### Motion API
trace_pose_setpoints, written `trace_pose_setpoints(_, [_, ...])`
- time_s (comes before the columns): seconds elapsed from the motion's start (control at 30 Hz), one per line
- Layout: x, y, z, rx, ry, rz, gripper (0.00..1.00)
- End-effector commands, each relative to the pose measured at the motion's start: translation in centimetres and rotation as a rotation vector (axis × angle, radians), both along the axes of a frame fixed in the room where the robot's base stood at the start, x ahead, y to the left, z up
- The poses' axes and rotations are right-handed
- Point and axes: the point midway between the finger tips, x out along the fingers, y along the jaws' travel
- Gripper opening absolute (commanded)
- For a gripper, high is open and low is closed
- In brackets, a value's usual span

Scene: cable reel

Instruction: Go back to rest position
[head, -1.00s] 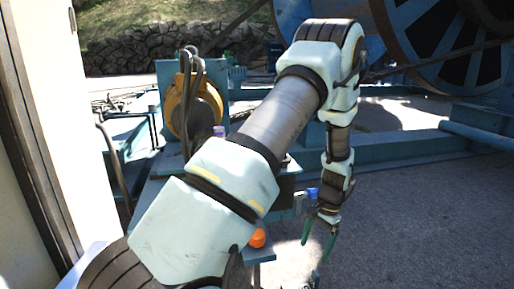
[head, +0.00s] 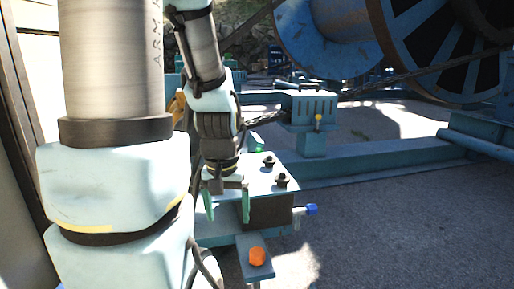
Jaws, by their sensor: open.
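My gripper (head: 227,205) hangs pointing down in the head view, left of centre. Its two green fingers are apart with nothing visible between them. It is in front of the left part of a blue metal machine box with a light top plate (head: 262,172). My arm fills the left side of the view and hides part of the machine behind it.
An orange knob (head: 257,256) sits on a small bracket low in front. A blue-tipped handle (head: 311,209) sticks out at the box's right. A large blue cable reel (head: 420,45) stands at the back right. Open paved ground (head: 400,225) lies at right.

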Motion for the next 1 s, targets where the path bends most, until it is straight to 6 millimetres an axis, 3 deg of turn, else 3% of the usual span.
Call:
trace_pose_setpoints(0.03, [0.0,0.0,2.0,0.0,0.0,-0.001,0.9])
trace_pose_setpoints(0.27, [0.0,0.0,7.2,0.0,0.001,-0.002,0.9])
trace_pose_setpoints(1.0, [0.1,0.0,30.3,0.001,0.001,-0.003,0.9])
